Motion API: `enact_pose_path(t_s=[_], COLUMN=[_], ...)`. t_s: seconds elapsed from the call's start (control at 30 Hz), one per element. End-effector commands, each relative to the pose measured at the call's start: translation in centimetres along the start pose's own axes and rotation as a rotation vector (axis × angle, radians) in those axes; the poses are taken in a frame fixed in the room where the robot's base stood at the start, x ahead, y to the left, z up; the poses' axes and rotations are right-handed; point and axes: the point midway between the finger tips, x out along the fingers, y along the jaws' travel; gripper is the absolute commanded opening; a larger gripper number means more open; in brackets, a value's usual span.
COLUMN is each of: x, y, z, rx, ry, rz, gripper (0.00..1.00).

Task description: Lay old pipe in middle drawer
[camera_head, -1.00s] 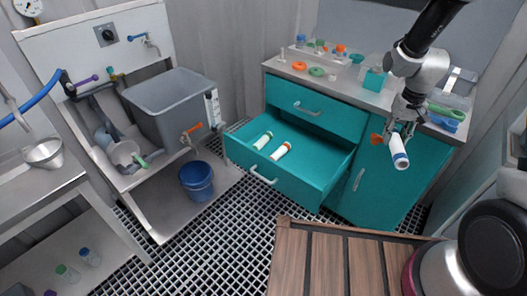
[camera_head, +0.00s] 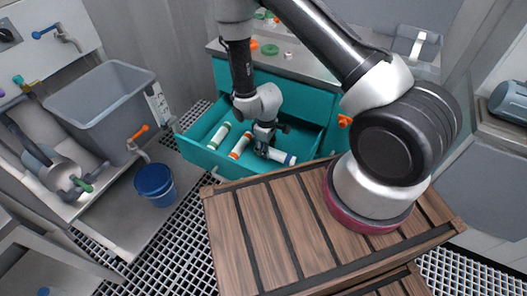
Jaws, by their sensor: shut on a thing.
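The old pipe (camera_head: 281,156) is a white cylinder with a blue band at its right end. My gripper (camera_head: 262,150) is shut on its left part, low inside the open teal middle drawer (camera_head: 190,150). I cannot tell whether the pipe touches the drawer floor. Two other white pipes lie in the drawer to the left: one with green ends (camera_head: 219,136) and one with orange ends (camera_head: 240,146). The orange-ended one is nearest to my gripper, with a small gap. My arm hides part of the drawer's back and the cabinet behind.
A wooden slatted top (camera_head: 262,215) fills the foreground, close to the drawer's front. A grey sink basin (camera_head: 100,105) and a blue bucket (camera_head: 155,183) stand at the left. The counter (camera_head: 300,62) above the drawer holds small coloured parts.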

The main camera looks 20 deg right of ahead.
Motion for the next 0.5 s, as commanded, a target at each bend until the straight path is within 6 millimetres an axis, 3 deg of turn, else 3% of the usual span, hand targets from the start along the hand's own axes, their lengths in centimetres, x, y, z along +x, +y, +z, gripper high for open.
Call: enact_pose_path(t_s=[0.3, 0.5], x=[4.2, 4.6], y=[0.0, 0.1], z=[0.0, -0.1], rx=[0.002, 0.002], ry=[0.0, 0.002], rz=[0.0, 0.0], gripper=[0.1, 0.1])
